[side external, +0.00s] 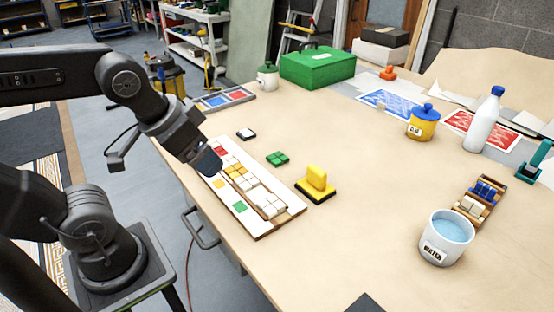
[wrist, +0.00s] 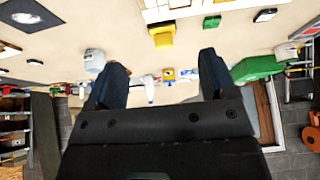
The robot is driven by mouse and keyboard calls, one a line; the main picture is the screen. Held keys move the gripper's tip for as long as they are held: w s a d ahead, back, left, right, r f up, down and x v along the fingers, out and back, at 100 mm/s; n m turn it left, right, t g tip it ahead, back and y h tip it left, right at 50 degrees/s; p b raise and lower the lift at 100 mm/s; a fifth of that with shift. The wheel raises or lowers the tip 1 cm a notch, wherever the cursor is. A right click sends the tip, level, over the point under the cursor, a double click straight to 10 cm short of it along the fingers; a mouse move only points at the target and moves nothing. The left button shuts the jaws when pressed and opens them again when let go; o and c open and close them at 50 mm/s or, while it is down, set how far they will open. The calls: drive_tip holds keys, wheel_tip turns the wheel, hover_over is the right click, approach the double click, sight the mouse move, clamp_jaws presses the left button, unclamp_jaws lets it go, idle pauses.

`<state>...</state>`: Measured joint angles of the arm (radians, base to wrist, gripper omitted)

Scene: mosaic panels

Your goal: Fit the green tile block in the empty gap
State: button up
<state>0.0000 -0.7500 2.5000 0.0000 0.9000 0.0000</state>
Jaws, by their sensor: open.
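The green tile block (side external: 277,158) lies loose on the table, to the right of the mosaic panel (side external: 288,214). It shows at the top of the wrist view (wrist: 212,22). The panel is white with a wooden tray of red, yellow and white tile blocks, plus flat yellow and green squares along its left side. The empty gap is too small to make out clearly. My gripper (side external: 208,163) is over the panel's far left end and partly hides it. In the wrist view its two fingers (wrist: 162,72) are wide apart with nothing between them.
A yellow block on a black base (side external: 317,184) stands right of the panel. A black-and-white block (side external: 246,134) lies beyond it. A water cup (side external: 446,238), a small tile rack (side external: 478,203), a glue pot (side external: 423,123) and a green toolbox (side external: 317,68) stand farther off.

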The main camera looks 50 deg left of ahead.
drive_tip(key=shift+o, duration=0.5)
drive_tip(key=m+g, duration=0.6)
drive_tip(key=m, duration=1.2)
hover_over(277, 157)
wheel_tip(277, 157, down, 8)
wheel_tip(277, 157, down, 14)
drive_tip(key=shift+w+r, duration=0.1)
drive_tip(key=shift+r, duration=0.1)
drive_tip(key=shift+c, duration=0.3)
drive_tip(key=c, duration=1)
